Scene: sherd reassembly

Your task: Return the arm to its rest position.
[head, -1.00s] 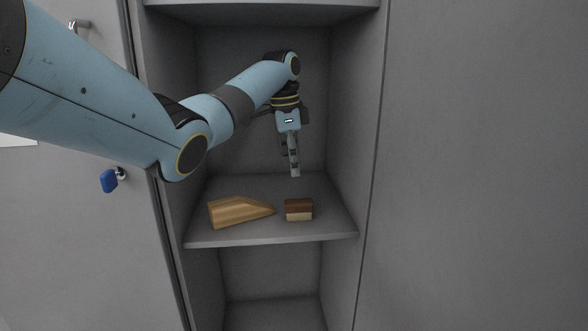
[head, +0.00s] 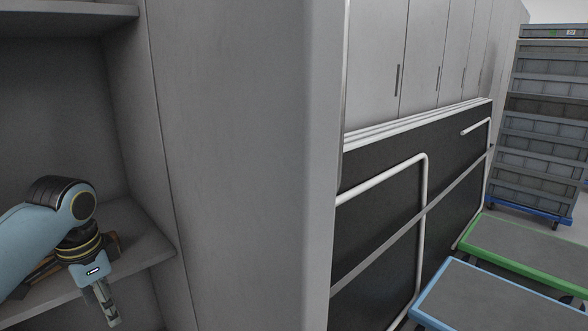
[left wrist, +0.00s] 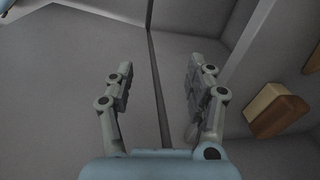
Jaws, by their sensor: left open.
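My left arm comes in at the lower left of the head view, and its gripper (head: 108,306) points down in front of the edge of the cabinet shelf (head: 150,243). In the left wrist view the two fingers of the left gripper (left wrist: 158,95) stand apart with nothing between them. A brown and tan wooden block (left wrist: 276,110) lies to the right of the fingers, apart from them. In the head view a wooden piece (head: 40,270) shows partly behind my left arm on the shelf. My right gripper is in neither view.
A grey cabinet side wall (head: 240,150) stands right of the shelf. Beyond it are dark panels with white rails (head: 390,210), a green-edged cart (head: 530,250), a blue-edged cart (head: 490,300) and a stack of grey crates (head: 545,130).

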